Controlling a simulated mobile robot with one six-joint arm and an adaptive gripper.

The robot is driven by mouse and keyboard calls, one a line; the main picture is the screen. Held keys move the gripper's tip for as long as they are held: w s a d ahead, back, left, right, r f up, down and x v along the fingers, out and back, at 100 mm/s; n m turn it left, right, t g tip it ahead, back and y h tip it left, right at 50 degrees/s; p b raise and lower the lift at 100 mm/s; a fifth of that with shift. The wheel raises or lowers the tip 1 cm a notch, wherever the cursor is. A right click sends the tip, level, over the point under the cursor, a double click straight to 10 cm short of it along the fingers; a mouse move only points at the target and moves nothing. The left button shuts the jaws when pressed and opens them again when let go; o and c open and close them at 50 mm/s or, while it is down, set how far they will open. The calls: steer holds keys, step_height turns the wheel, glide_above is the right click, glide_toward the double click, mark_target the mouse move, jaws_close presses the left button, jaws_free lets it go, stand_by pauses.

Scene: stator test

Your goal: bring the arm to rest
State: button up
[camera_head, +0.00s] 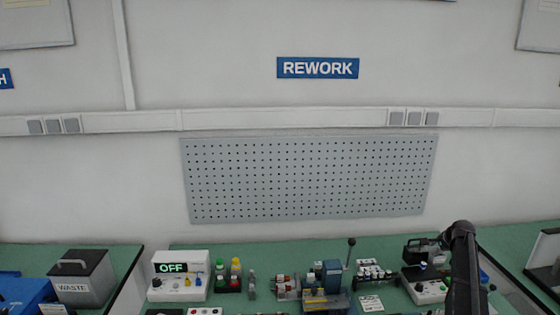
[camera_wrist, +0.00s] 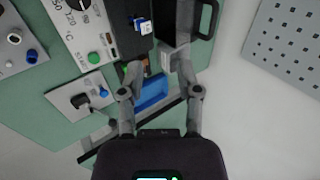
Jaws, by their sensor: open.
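My gripper (camera_wrist: 152,85) shows in the wrist view with its two grey fingers apart and nothing seen between the tips. It hangs over the right part of the green bench. Past the fingertips are a blue tray (camera_wrist: 151,92) and a dark instrument with a handle. In the head view a dark upright part of my arm stands at the lower right, in front of the right-hand tester (camera_head: 428,290). The gripper's fingers cannot be made out in the head view.
The green bench (camera_head: 215,262) carries a power unit (camera_head: 181,276) reading OFF, a blue fixture (camera_head: 326,290) with a lever, and several small parts. A grey WASTE box (camera_head: 82,277) stands at left. A pegboard (camera_head: 310,178) hangs on the wall behind. The space above the bench is mostly clear.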

steer(key=s+a+f+n+g, duration=0.15)
steer(key=s+a+n, duration=0.35)
steer(key=a, duration=0.8)
steer(key=s+a+f+n+g, duration=0.1)
steer(key=s+a+n+g, duration=0.15)
steer(key=s+a, duration=0.75)
steer(key=s+a+n+g, duration=0.2)
steer(key=s+a+n, duration=0.7)
steer(key=s+a, duration=1)
steer(key=shift+a+f+n+g, duration=0.2)
steer(key=shift+f+n+g, duration=0.15)
steer(key=shift+g, duration=0.05)
steer(key=shift+s, duration=0.1)
steer(key=shift+d, duration=0.1)
